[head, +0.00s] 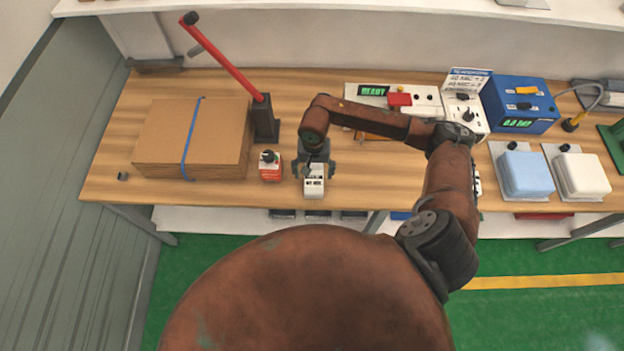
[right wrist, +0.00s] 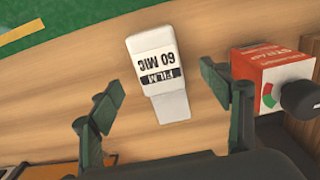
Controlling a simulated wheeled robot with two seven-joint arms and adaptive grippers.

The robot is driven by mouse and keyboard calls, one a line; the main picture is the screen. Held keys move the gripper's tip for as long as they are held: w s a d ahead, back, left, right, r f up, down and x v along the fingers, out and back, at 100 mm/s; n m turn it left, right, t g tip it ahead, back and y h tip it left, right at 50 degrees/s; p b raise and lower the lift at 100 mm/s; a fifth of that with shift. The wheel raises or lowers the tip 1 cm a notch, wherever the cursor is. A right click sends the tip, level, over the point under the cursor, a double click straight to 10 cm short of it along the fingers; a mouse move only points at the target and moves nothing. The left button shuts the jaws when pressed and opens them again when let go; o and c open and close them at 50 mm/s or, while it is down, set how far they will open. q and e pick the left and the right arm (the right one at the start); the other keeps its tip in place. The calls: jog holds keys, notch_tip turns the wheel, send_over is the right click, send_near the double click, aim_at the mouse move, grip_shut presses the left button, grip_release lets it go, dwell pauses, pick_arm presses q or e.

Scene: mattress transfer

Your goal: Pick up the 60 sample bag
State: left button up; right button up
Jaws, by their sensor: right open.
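The 60 sample bag is a small white pouch (right wrist: 155,65) labelled "60 MIC FILM". It lies on the wooden workbench (right wrist: 60,75) and also shows in the head view (head: 314,187) near the bench's front edge. My right gripper (right wrist: 160,88) is open, its two dark green fingers spread wide, one to each side of the bag's near end. The fingers look apart from the bag. In the head view the right gripper (head: 314,168) is over the back part of the bag and partly hides it. My left gripper is not in view.
A red and white strap box (right wrist: 275,80) with a black knob stands close beside the right gripper; it also shows in the head view (head: 270,168). Strapped cardboard (head: 190,140) and a red-handled lever (head: 225,60) are further left. Blue (head: 525,172) and white (head: 582,176) pads lie right.

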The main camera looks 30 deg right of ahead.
aim_at(314, 180)
jog(key=f, duration=0.2)
jog(key=f+p, duration=0.1)
jog(key=f, duration=0.4)
jog(key=shift+d+f+p, duration=0.25)
jog(key=shift+p, duration=0.1)
jog(key=shift+w, duration=0.1)
jog(key=shift+c, duration=0.3)
jog(key=c, duration=1.3)
